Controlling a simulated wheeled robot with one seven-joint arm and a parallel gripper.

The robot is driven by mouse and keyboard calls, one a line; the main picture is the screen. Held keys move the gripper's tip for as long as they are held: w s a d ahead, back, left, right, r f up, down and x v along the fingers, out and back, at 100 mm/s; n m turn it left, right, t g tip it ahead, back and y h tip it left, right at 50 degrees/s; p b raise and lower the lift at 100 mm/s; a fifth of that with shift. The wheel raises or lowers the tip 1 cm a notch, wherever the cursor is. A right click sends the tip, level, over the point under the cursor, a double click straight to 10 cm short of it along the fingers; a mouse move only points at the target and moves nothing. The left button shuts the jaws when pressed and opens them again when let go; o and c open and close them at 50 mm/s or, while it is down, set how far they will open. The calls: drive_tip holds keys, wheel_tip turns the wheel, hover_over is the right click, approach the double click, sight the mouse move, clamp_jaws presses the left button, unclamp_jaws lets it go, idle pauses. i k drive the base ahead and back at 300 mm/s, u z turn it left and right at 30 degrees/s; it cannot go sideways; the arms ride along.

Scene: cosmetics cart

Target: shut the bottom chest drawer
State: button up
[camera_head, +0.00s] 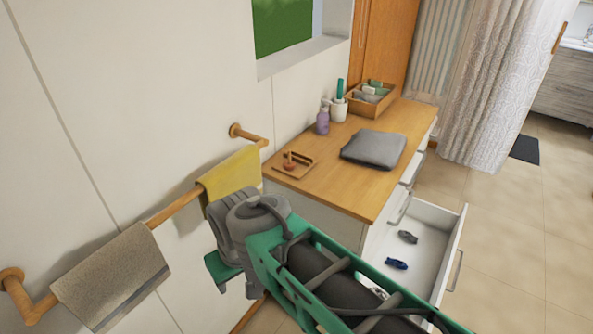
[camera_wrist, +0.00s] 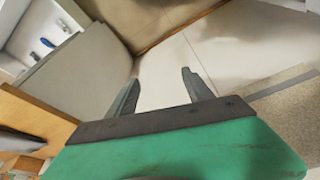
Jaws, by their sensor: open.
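The white chest (camera_head: 350,228) with a wooden top stands against the wall. One low white drawer (camera_head: 421,268) is pulled well out on its right side, with a metal handle (camera_head: 454,272) on its front. A dark blue item and a grey item lie in it. Whether another drawer lies below it is hidden by my arm. My gripper's fingers (camera_wrist: 161,88) are open and empty in the wrist view, near the chest's white side panel (camera_wrist: 85,75). The open drawer also shows there at the upper left (camera_wrist: 28,35). In the head view my wrist hides the fingers.
A wall rail holds a yellow towel (camera_head: 230,172) and a grey-brown towel (camera_head: 110,277) close to my wrist. On the chest top are a folded grey cloth (camera_head: 373,150), a small wooden tray (camera_head: 293,165), bottles and a wooden box (camera_head: 371,98). Tiled floor right of the drawer is clear.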

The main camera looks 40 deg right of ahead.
sight(439, 229)
drive_tip(key=u, duration=1.6)
drive_tip(key=k, duration=2.05)
drive_tip(key=z, duration=2.65)
drive_tip(key=k, duration=0.9)
drive_tip(key=u, duration=0.95)
drive_tip(key=i, duration=1.2)
drive_tip(key=z, duration=0.5)
